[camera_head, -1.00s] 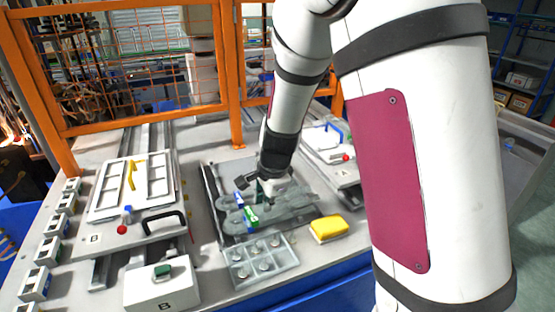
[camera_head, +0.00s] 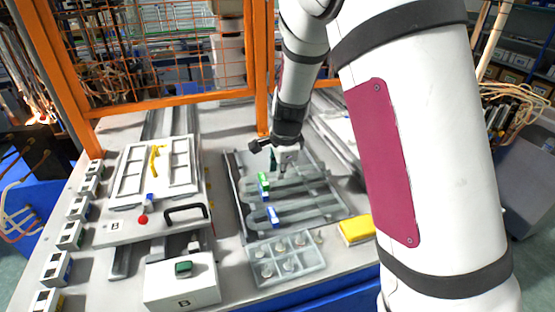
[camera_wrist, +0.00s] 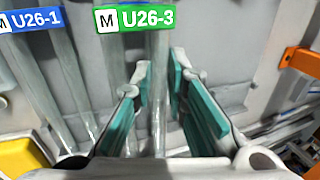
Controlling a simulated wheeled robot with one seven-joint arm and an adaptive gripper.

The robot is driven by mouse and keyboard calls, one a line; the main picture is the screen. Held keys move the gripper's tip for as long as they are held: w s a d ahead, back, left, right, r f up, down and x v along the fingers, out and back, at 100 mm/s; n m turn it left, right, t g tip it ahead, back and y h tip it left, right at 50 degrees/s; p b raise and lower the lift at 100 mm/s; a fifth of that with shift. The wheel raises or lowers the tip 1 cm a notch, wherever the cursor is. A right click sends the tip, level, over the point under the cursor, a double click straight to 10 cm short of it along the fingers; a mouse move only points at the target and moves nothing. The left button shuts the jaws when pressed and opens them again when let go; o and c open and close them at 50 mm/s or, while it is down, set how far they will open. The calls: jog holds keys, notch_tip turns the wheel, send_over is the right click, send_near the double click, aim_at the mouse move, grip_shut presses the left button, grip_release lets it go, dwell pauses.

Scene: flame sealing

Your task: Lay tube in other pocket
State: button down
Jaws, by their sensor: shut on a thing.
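A clear glass tube (camera_wrist: 158,75) with a green label "U26-3" runs lengthwise between the teal pads of my gripper (camera_wrist: 157,95) in the wrist view. My gripper is shut on it. A second tube (camera_wrist: 68,85) with a blue label "U26-1" lies to the left, apart from the fingers. In the head view my gripper (camera_head: 281,168) is over the grey tray (camera_head: 232,205) with long pockets. The green label (camera_head: 263,182) shows beside my gripper, and the blue label (camera_head: 272,217) lies nearer the front. Whether the held tube touches the tray cannot be told.
A clear compartment box (camera_head: 285,285) with small parts stands in front of the tray. A yellow block (camera_head: 356,230) lies to its right. An orange fence (camera_head: 170,98) closes the back.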

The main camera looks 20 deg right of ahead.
jog(key=w, duration=0.9)
jog(key=shift+f, duration=0.4)
jog(key=shift+w+f, duration=0.1)
jog(key=shift+w, duration=0.55)
jog(key=shift+s+f+p, duration=0.2)
jog(key=shift+f+p, duration=0.1)
jog(key=shift+f, duration=1.45)
jog(key=c, duration=1.6)
grip_release()
